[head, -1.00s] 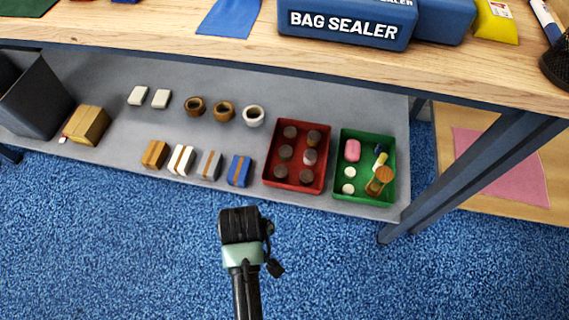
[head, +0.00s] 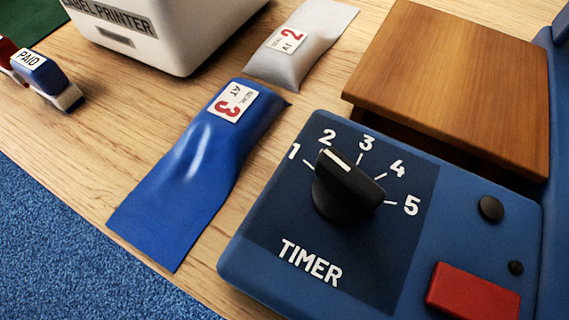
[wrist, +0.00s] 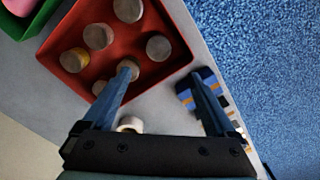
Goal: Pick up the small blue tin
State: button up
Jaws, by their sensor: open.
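My gripper (wrist: 163,76) is open in the wrist view, with nothing between its fingers. No thing in the frames is plainly the small blue tin. A small blue block with a tan stripe (wrist: 186,97) lies on the grey shelf at the right finger, which partly covers it; I cannot tell if it is the tin. The left finger shows over the edge of a red tray (wrist: 160,77) holding several round-topped pieces (wrist: 128,9). My gripper does not show in the current head view.
A green tray (wrist: 38,18) stands beside the red one. A pale ring (wrist: 130,123) sits near the left finger. The head view shows the tabletop with a timer (head: 400,250), a blue packet (head: 190,170), a grey packet (head: 310,45) and a label printer (head: 190,35).

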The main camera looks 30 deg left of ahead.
notch_tip(320, 180, down, 6)
jog(key=b, duration=0.3)
jog(key=shift+s+f, duration=0.1)
jog(key=shift+f, duration=0.1)
jog(key=f+b, duration=0.2)
jog(key=f, duration=0.1)
jog(key=f+b, duration=0.2)
jog(key=shift+d+f, duration=0.1)
jog(key=shift+d, duration=0.15)
grip_shut()
